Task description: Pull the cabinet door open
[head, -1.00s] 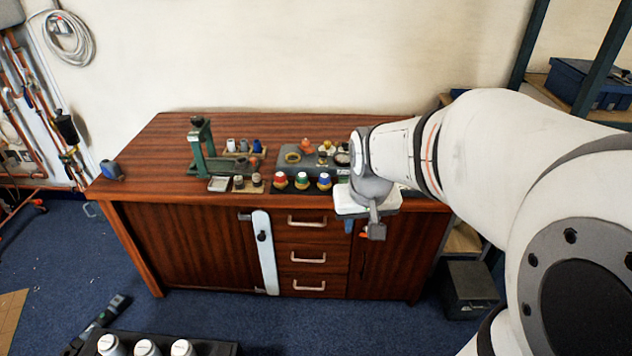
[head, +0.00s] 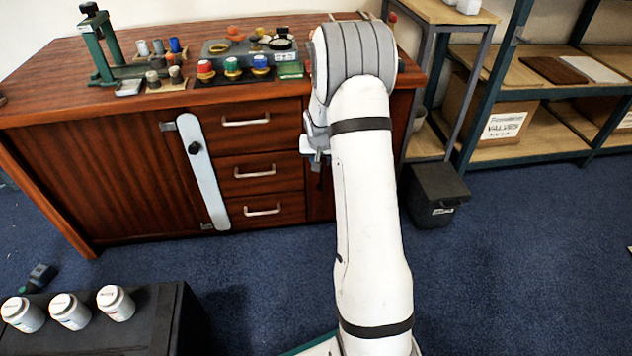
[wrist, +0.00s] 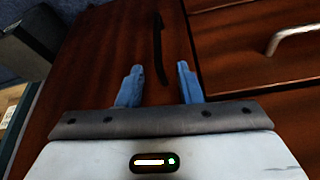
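The cabinet's right door (head: 319,201) is dark reddish wood and looks shut. In the head view my arm hides most of it. In the wrist view this door (wrist: 100,55) fills the left and middle, with a thin black upright handle (wrist: 158,45) on it. My gripper (wrist: 159,68) is open, its two blue fingers apart on either side of the handle's lower part as pictured. I cannot tell whether a finger touches it. In the head view my gripper (head: 316,160) is at the front of this door, just right of the drawers.
Drawers with pale handles (head: 255,172) adjoin the door; one handle (wrist: 297,38) shows in the wrist view. A left door carries a white strip (head: 203,172) with a black knob. A dark bin (head: 437,194) stands right of the cabinet, below shelving. Blue floor (head: 520,270) is clear at right.

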